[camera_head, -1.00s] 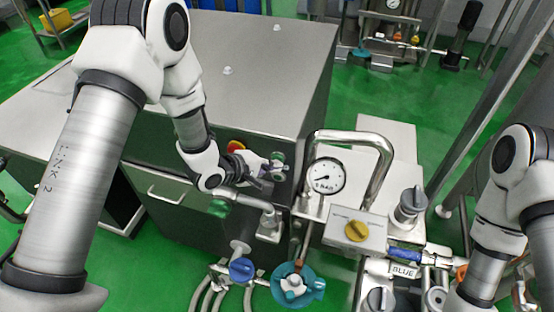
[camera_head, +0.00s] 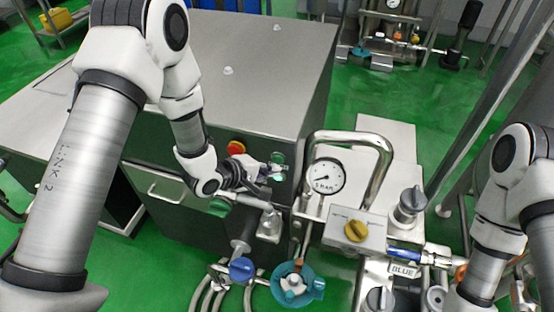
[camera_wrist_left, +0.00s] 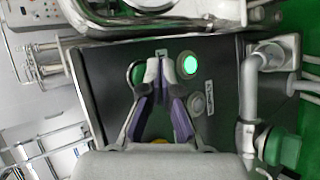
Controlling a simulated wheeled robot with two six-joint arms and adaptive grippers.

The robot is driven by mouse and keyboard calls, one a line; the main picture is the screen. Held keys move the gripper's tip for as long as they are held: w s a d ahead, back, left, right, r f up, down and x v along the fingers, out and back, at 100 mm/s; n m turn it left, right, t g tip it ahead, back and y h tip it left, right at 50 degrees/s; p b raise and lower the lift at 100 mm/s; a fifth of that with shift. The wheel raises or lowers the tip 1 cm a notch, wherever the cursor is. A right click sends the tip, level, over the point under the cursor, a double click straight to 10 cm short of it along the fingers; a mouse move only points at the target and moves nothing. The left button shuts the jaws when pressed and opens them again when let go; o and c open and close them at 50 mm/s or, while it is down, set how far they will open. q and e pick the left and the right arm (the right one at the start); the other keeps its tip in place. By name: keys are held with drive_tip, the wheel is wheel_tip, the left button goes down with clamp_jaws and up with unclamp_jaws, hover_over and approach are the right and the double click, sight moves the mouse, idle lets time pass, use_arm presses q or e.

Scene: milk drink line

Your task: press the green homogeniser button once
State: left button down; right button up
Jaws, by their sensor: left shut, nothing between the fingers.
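The dark front panel of the steel homogeniser cabinet (camera_head: 245,75) carries two green round fittings. In the left wrist view one glows bright green (camera_wrist_left: 189,64), just right of my fingertips. The other, a darker green button (camera_wrist_left: 138,72), is partly covered by my left-hand finger. Their labels are too small to read. My left gripper (camera_wrist_left: 160,68) is shut and empty, its tips over the panel between the two. In the head view the left gripper (camera_head: 268,172) is at the panel beside the green fittings (camera_head: 278,158). I cannot tell whether it touches.
A red stop button (camera_head: 236,148) is just left of the left gripper. A grey round fitting (camera_wrist_left: 197,104) is below the lit one. A pressure gauge (camera_head: 324,177), curved steel pipe (camera_head: 378,165) and yellow knob (camera_head: 356,231) crowd the right side.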

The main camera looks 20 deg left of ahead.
use_arm(q)
drive_tip(key=s, duration=0.5)
drive_tip(key=shift+a, duration=0.1)
idle(0.3)
idle(0.6)
drive_tip(key=s+a+f+m+g+y+b, duration=0.1)
drive_tip(key=s+a+f+g+y+b, duration=0.15)
drive_tip(key=s+f, duration=0.55)
drive_tip(key=s+a+f+g+y+b, duration=0.1)
drive_tip(key=s+f+g, duration=0.2)
drive_tip(key=s+f, duration=0.5)
drive_tip(key=s+a+f+m+g+y, duration=0.3)
drive_tip(key=s+a+f+m+g, duration=0.1)
drive_tip(key=s+m, duration=0.5)
drive_tip(key=shift+a+f+m, duration=0.45)
drive_tip(key=shift+a+m, duration=0.45)
drive_tip(key=shift+a, duration=0.05)
